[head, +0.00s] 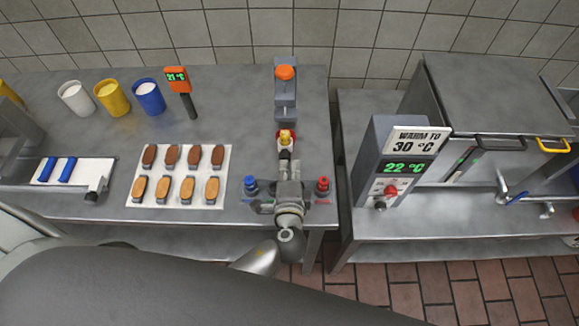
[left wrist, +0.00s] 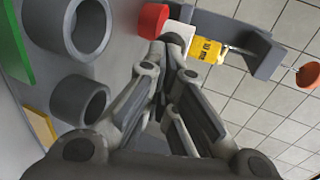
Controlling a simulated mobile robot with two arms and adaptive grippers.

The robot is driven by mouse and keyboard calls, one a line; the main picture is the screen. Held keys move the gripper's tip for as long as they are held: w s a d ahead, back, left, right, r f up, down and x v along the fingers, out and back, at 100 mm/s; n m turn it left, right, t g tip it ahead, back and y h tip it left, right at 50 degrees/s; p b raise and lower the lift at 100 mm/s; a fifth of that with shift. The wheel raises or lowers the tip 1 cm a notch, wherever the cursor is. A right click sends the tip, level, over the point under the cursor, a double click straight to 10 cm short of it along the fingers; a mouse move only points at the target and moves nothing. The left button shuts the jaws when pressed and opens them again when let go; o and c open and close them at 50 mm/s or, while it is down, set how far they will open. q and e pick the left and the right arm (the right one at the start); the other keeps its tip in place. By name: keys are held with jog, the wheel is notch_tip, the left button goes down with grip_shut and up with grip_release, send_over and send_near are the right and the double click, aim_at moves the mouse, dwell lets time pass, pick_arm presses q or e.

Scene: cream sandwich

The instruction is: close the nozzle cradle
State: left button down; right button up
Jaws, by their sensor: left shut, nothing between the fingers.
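A grey upright fixture with an orange knob (head: 285,72) stands at the back of the left table; I take it to be the nozzle cradle (head: 285,100). In front of it is a yellow-and-red piece (head: 286,137), likely the nozzle. My left gripper (head: 287,163) is shut and empty, just in front of this piece and pointing at it. In the left wrist view the shut fingertips (left wrist: 172,45) are close to a red part (left wrist: 152,20) and a yellow labelled part (left wrist: 207,49). I cannot tell whether they touch. The fixture's latch or lid is not clear.
A blue-topped part (head: 250,184) and a red-topped part (head: 323,184) flank the gripper. A white board (head: 182,202) with several brown and tan biscuits lies to the left. Cups and an orange thermometer (head: 177,77) stand behind it. A heater display (head: 392,165) is to the right.

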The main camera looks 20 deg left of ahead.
aim_at(289, 148)
pick_arm(q)
jog(key=w, duration=0.2)
jog(key=w+a, duration=0.1)
jog(key=w, duration=0.1)
jog(key=w+a, duration=0.1)
jog(key=w, duration=0.1)
jog(key=shift+b, duration=0.35)
jog(key=shift+d+r, duration=0.1)
jog(key=shift+r, duration=0.05)
pick_arm(e)
jog(key=shift+s+f, duration=0.3)
jog(key=shift+f, duration=0.1)
jog(key=shift+s, duration=0.1)
